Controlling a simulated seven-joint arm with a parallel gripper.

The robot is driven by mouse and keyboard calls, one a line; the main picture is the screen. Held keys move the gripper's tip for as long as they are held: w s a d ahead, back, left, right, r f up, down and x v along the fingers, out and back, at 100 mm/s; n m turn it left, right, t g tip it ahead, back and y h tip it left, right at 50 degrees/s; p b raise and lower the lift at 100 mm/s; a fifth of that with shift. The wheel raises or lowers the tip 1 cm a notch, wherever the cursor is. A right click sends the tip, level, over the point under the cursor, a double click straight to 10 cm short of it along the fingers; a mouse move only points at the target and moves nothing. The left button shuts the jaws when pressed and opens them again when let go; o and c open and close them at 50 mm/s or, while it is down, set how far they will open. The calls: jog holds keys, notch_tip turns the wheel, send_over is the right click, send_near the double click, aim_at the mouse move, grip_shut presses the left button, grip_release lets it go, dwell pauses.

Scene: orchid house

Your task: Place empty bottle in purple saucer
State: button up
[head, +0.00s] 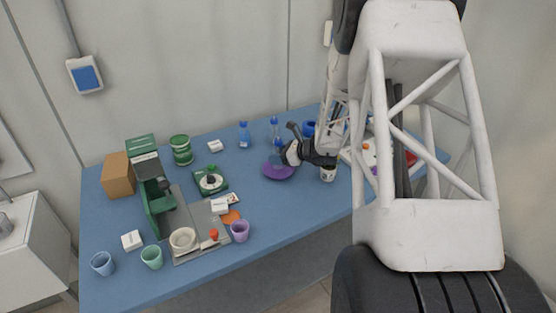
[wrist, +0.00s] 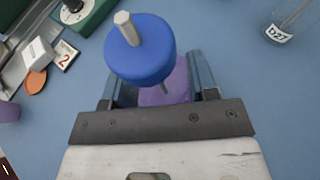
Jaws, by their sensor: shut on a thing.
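My gripper (head: 288,153) is shut on a bottle with a blue top (head: 278,149). In the wrist view the round blue top (wrist: 140,58) with its grey stem sits between the fingers of my gripper (wrist: 158,72) and hides most of the body, so I cannot see whether it is empty. The purple saucer (head: 279,173) lies on the blue table beneath the bottle. Part of it shows in the wrist view (wrist: 178,88), behind the top and between the fingers. I cannot tell whether the bottle's base touches the saucer.
Two blue-topped bottles (head: 244,136) (head: 273,128) stand behind on the blue table (head: 290,207). A labelled clear container (head: 327,172) stands right of the saucer. A green-based device (head: 210,182) and a purple cup (head: 240,231) are to the left. The table's front middle is clear.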

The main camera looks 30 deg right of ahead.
jog(key=shift+f, duration=1.05)
jog(key=shift+f, duration=0.15)
jog(key=o, duration=1)
jog(key=shift+r, duration=0.2)
jog(key=shift+v, duration=6)
jog(key=shift+a, duration=0.2)
